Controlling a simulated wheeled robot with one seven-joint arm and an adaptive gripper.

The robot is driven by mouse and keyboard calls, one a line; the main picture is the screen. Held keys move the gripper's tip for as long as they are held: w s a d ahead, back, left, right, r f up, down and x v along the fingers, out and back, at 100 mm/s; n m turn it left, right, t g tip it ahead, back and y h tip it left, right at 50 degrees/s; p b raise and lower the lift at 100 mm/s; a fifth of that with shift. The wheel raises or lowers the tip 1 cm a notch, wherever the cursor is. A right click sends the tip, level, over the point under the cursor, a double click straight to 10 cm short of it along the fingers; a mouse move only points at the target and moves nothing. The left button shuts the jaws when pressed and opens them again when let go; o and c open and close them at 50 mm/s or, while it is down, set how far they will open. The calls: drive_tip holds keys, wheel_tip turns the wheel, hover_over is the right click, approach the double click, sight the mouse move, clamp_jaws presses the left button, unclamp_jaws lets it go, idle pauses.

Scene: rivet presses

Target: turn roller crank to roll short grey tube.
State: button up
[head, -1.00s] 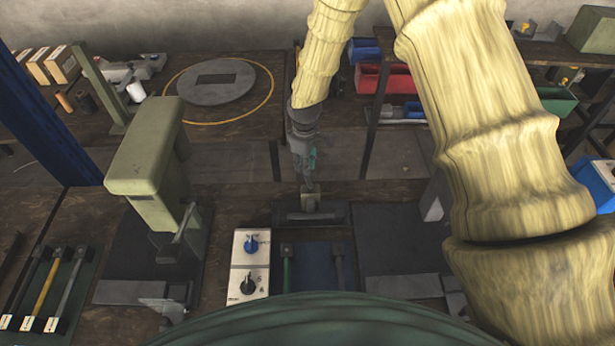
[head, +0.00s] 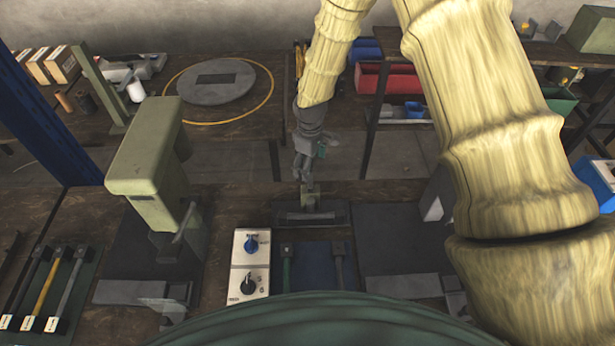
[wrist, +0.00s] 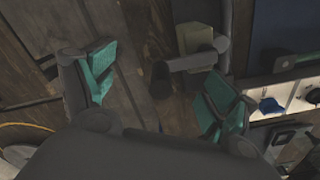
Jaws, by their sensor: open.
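My gripper (head: 305,172) is just above and behind the roller unit (head: 296,217), a low dark base with a grey horizontal bar. A small upright block with the crank (head: 311,197) stands at its back. In the wrist view, my gripper (wrist: 158,80) is open, its teal-padded fingers spread wide. The crank's dark handle (wrist: 160,82) lies between the fingers, apart from both pads as far as I can see. Its arm runs right to a pale block (wrist: 197,40). I cannot make out the short grey tube for certain.
A white panel (head: 237,262) with blue and black knobs stands left of the roller. A green press (head: 150,150) is farther left, beside a rack (head: 84,292) of rods. A dark plate (head: 388,235) lies right. A gap separates the back table (head: 215,125).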

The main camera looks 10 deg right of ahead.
idle(0.3)
drive_tip(key=shift+r+p, duration=0.95)
drive_tip(key=shift+r, duration=2.55)
drive_tip(key=shift+s, duration=0.1)
